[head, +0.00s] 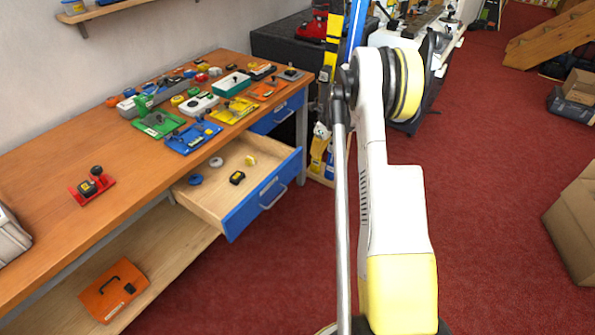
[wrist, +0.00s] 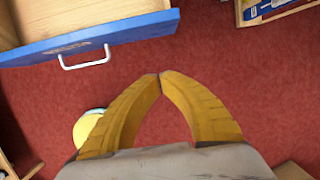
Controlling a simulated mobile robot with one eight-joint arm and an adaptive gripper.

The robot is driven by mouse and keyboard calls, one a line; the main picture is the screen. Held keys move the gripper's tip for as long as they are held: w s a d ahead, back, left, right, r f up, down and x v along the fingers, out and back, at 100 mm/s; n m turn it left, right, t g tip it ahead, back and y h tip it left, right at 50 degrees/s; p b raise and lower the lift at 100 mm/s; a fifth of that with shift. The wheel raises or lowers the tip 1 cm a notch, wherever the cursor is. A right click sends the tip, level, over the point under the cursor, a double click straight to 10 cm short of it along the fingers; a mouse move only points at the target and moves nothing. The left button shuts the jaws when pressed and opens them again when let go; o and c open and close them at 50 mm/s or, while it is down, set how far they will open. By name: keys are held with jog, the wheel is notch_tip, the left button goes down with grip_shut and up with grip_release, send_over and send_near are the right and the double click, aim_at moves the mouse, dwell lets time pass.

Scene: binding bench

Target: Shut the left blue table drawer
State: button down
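The left blue table drawer (head: 262,197) is pulled out from under the wooden bench, with its pale inside showing. Its blue front has a metal handle (head: 273,197). In the wrist view the blue front (wrist: 28,52) and the handle (wrist: 84,58) are at the upper left. My gripper (wrist: 161,75) has two yellow fingers with their tips together and nothing between them. It is apart from the drawer, below and to the right of the handle in the wrist view. My gripper does not show clearly in the head view.
Several small items lie in the drawer, including a yellow-black one (head: 237,178). A second blue drawer (head: 275,115) further along is in. Tools crowd the bench top (head: 60,165). An orange case (head: 113,291) sits on the lower shelf. Red carpet (head: 290,260) in front is clear.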

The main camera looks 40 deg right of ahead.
aim_at(301, 165)
jog(key=w+a+f+b, duration=0.2)
jog(key=w+f+b, duration=0.3)
jog(key=f, duration=0.5)
jog(key=shift+w, duration=0.55)
jog(key=shift+w+a, duration=0.1)
jog(key=shift+w, duration=0.05)
